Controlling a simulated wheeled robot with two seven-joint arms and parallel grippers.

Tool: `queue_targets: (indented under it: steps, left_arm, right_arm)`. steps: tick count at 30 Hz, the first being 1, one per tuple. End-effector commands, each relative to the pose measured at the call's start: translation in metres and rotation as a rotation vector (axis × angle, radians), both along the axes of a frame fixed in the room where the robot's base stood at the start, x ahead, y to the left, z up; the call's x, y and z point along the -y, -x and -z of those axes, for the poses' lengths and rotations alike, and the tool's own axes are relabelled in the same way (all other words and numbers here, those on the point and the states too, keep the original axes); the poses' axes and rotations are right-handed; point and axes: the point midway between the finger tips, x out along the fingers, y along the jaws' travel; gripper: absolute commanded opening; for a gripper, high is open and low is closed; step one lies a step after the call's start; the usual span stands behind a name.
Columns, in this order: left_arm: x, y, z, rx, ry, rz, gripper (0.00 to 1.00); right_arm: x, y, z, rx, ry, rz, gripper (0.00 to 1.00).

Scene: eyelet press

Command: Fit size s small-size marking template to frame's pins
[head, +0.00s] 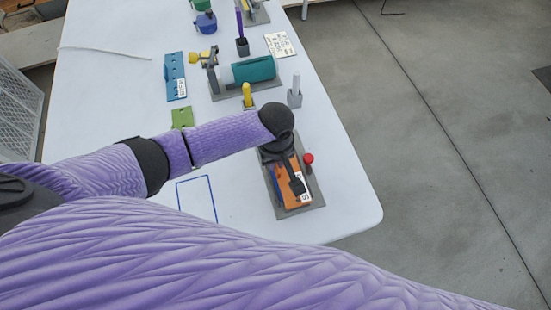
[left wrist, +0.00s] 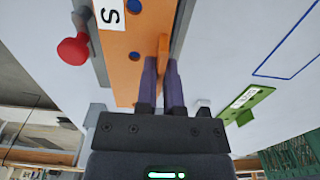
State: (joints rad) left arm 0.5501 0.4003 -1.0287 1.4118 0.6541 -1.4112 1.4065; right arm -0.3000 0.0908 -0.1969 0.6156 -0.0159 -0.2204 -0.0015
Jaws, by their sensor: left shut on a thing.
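The orange size S template (head: 283,192) carries a white label with a black S. It lies over the grey frame (head: 314,186) near the table's front right; it also shows in the left wrist view (left wrist: 128,75). My left gripper (head: 297,187) is over the template, its purple fingers (left wrist: 162,66) shut on the template's upright orange tab. Two round blue spots show in the template in the left wrist view; I cannot tell whether they are pins or holes. The template's seating on the frame is not clear. My right gripper is out of view.
A red knob (head: 308,158) stands beside the frame. A blue outlined rectangle (head: 197,198) on the table is empty. A green plate (head: 182,117), a blue plate (head: 175,77), a yellow piece (head: 247,95) and a teal cylinder (head: 254,69) lie farther back.

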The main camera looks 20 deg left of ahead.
Motion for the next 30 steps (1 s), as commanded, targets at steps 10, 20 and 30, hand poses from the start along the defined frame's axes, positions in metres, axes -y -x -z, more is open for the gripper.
queue_targets:
  steps: [10,20,30]
  left_arm:
    - [0.0,0.0,0.002,0.0,0.0,-0.001,0.0]
    - [0.0,0.0,0.008,-0.001,0.001,0.0,0.0]
    - [0.0,0.0,0.008,0.0,0.0,-0.001,0.0]
  right_arm:
    - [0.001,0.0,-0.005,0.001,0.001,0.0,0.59]
    - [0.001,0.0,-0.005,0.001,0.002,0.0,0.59]
    - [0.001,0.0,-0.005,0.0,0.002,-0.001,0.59]
